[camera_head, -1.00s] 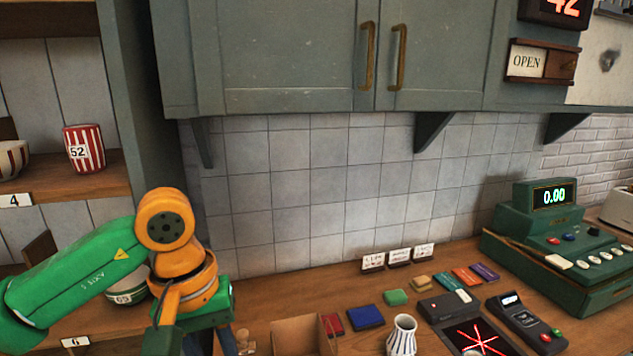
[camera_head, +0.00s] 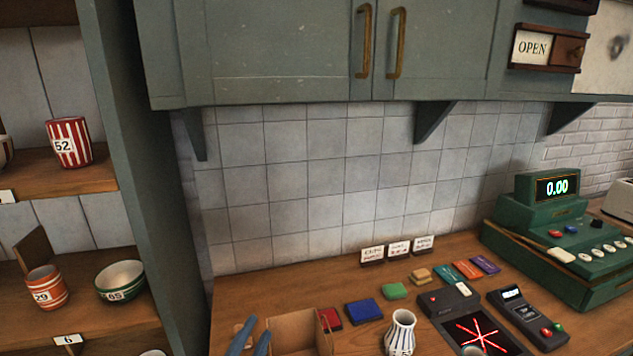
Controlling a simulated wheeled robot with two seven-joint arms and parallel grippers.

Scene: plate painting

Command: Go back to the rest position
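The lower left, in front of the shelf (camera_head: 20,322), is clear of my arm. No part of my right arm shows.
The shelf holds a red striped cup (camera_head: 70,143), an orange striped cup (camera_head: 46,288) and a green-rimmed bowl (camera_head: 120,281).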

